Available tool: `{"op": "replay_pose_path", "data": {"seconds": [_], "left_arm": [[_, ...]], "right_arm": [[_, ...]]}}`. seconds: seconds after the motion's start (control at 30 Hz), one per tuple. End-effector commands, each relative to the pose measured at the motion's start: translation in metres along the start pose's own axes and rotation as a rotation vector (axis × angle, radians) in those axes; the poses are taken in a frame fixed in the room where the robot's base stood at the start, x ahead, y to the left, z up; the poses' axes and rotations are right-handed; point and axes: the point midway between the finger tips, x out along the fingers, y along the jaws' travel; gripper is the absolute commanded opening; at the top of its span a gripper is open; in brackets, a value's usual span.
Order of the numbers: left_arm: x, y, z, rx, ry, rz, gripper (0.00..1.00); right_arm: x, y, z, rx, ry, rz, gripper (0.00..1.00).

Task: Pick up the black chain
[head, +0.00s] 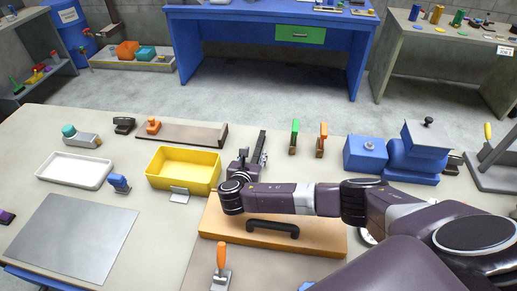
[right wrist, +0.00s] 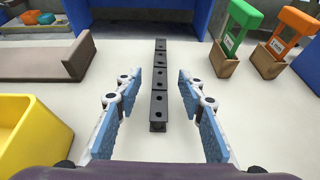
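The black chain (right wrist: 158,90) is a straight row of dark linked blocks lying on the table. In the right wrist view it runs away from me between the two fingers. In the head view it is a dark strip (head: 262,149) just beyond the right gripper (head: 244,163). My right gripper (right wrist: 158,104) is open, with a blue-padded finger on each side of the chain's near end. Clear gaps show on both sides, and neither finger touches it. Its height above the table is hard to tell. My left gripper is not in view.
A yellow tray (head: 161,180) stands left of the gripper. Green (head: 294,136) and orange (head: 322,139) handled tools stand to the right. A brown L-shaped piece (head: 190,133) lies at the back left. A wooden board (head: 320,245) with a black handle lies below my right arm.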

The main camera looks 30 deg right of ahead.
Motion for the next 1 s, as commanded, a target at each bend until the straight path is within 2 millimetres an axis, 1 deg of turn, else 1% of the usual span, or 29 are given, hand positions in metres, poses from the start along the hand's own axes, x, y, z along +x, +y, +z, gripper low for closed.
{"op": "replay_pose_path", "data": {"seconds": [0.1, 0.27, 0.37, 0.5, 0.63, 0.77, 1.0], "left_arm": [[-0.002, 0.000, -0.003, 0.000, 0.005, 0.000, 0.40], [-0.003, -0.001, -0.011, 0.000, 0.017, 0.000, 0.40], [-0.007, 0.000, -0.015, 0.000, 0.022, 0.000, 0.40], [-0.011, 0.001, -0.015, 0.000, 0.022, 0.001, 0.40], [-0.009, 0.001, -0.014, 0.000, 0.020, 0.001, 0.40], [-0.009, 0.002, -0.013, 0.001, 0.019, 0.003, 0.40], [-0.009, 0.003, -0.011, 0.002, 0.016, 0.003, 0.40]], "right_arm": [[0.011, 0.000, 0.000, 0.001, 0.000, 0.000, 0.36], [0.018, 0.000, 0.000, 0.001, 0.001, 0.000, 0.36], [0.028, 0.000, 0.002, 0.000, 0.000, -0.001, 0.36], [0.045, -0.001, 0.001, 0.000, 0.000, -0.002, 0.36], [0.059, 0.000, 0.000, 0.000, 0.000, -0.001, 0.36], [0.065, -0.001, -0.001, -0.001, 0.001, 0.000, 0.36], [0.066, 0.000, -0.001, 0.000, 0.002, 0.001, 0.36]]}}
